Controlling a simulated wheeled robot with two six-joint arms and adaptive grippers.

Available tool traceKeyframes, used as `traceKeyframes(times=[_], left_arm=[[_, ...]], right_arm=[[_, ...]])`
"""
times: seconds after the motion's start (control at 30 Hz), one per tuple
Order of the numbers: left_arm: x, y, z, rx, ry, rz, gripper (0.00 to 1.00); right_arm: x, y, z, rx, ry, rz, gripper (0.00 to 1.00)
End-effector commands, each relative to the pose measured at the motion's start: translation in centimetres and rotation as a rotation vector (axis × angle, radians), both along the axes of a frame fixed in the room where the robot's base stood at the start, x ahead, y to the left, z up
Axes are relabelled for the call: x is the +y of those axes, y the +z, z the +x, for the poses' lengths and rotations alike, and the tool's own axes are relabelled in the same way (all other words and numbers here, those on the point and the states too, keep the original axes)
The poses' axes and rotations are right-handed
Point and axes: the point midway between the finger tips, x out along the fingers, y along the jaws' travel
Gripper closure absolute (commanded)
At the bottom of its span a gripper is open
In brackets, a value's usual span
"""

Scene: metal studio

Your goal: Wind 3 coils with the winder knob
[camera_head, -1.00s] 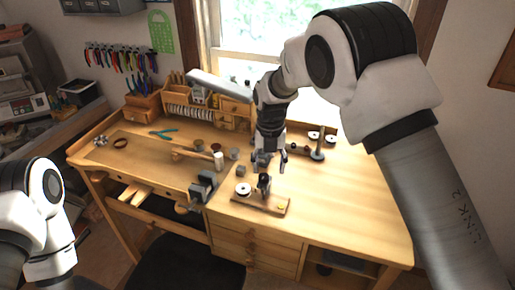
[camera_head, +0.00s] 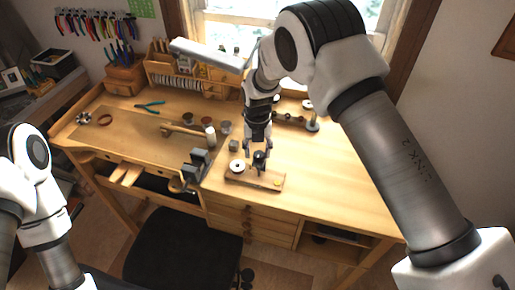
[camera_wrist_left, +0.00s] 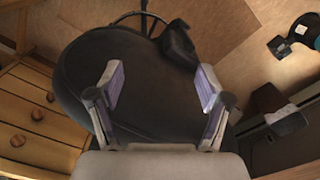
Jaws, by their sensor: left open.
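The winder is a small wooden base (camera_head: 268,183) on the bench, with a white spool (camera_head: 237,166) at its left end and a dark upright post with a knob (camera_head: 260,158) near its middle. A small yellow piece (camera_head: 277,184) sits at its right end. My right gripper (camera_head: 258,148) points down over the knob, its fingers apart on either side of it. Whether they touch the knob is too small to tell. My left gripper (camera_wrist_left: 160,90) is open and empty in the left wrist view, above a black stool seat and away from the bench.
The black stool (camera_head: 185,248) stands before the bench (camera_head: 340,190). A dark vise (camera_head: 195,166) and a mallet (camera_head: 190,131) lie left of the winder. More spools on a stand (camera_head: 305,118) are behind it. The bench's right side is clear.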

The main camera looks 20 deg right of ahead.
Motion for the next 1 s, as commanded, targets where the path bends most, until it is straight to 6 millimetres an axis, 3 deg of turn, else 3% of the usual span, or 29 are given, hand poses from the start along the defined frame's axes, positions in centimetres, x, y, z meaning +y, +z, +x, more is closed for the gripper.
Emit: traceKeyframes(times=[0.03, 0.1, 0.67, 1.0], left_arm=[[0.0, 0.05, -0.06, 0.002, 0.0, 0.0, 0.22], [0.0, 0.07, -0.1, 0.002, 0.0, 0.0, 0.22], [0.0, 0.01, -0.07, 0.002, 0.0, 0.0, 0.22], [-0.01, -0.42, -0.07, 0.002, 0.0, 0.0, 0.22]], right_arm=[[0.0, 0.08, -0.01, 0.0, 0.0, 0.0, 0.76], [0.02, 0.11, -0.02, 0.0, 0.0, 0.0, 1.0], [-0.01, 0.33, 0.15, -0.005, -0.032, 0.0, 1.0], [-0.06, 0.38, 0.24, -0.009, -0.222, -0.001, 1.0]])
